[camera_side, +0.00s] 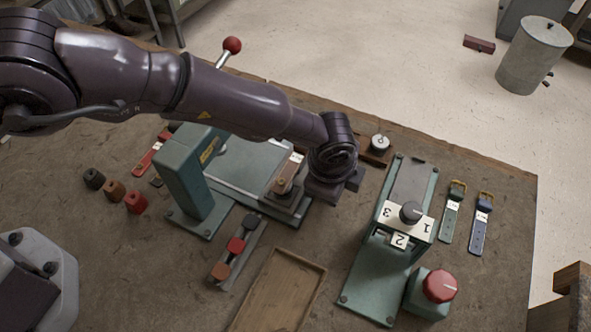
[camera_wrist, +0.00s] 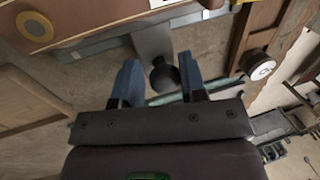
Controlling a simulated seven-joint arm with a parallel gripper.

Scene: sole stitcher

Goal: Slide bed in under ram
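The teal stitcher (camera_side: 187,175) stands left of centre in the side view, with a red-balled lever (camera_side: 232,46) rising behind my arm. Its bed (camera_side: 283,207) is a grey sliding block at the front right of the base plate, carrying a tan strap piece (camera_side: 286,178) with a white tag. The ram is hidden or cannot be made out behind my arm. My gripper (camera_side: 328,190) is beside the bed's right end. In the wrist view, my gripper (camera_wrist: 158,78) is open, its blue fingers apart, with a black knob (camera_wrist: 163,75) on a grey plate between them; contact is not clear.
A second teal machine (camera_side: 377,265) with a numbered dial and red knob stands right. A wooden tray (camera_side: 280,292) and a rack of colored pieces (camera_side: 237,248) lie in front. A white-topped knob (camera_side: 379,143) is behind my gripper; it also shows in the wrist view (camera_wrist: 260,66).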

